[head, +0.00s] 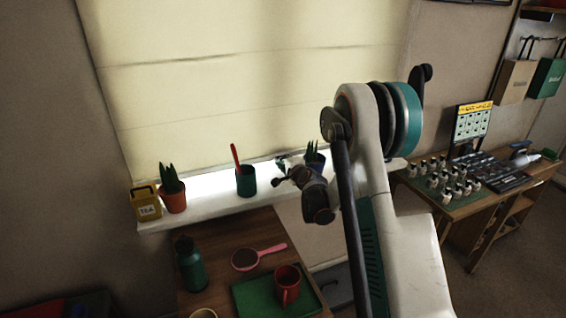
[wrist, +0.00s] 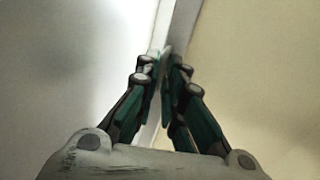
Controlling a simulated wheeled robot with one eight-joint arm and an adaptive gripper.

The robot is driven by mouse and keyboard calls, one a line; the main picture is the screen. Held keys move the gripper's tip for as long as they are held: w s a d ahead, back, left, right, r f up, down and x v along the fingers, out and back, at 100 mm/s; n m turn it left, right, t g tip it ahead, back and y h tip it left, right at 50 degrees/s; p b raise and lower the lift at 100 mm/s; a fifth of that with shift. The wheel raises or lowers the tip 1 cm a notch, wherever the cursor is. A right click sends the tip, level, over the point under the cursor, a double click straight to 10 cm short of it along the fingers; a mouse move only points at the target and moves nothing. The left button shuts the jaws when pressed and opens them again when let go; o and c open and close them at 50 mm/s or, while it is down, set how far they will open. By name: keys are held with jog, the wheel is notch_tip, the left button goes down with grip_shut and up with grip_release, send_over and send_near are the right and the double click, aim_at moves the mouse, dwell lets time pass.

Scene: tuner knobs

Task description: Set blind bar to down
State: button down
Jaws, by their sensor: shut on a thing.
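The cream blind (head: 250,95) hangs over the window in the head view, its lower edge just above the bright sill. In the wrist view the blind bar (wrist: 178,24) is a pale grey strip between the cream fabric on the right and bright white on the left. My gripper (head: 281,174) is at the blind's lower edge in the head view. In the wrist view my gripper's fingertips (wrist: 165,56) are closed together on the bar, hiding part of it.
The white sill (head: 209,202) holds a yellow tea tin (head: 146,204), a potted plant (head: 173,190), a green cup (head: 246,181) and another plant (head: 315,158) close to my gripper. Below stand a bottle (head: 190,266) and a red mug (head: 287,285).

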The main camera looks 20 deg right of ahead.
jog(key=c, duration=1.8)
grip_release()
jog(key=v, duration=1.2)
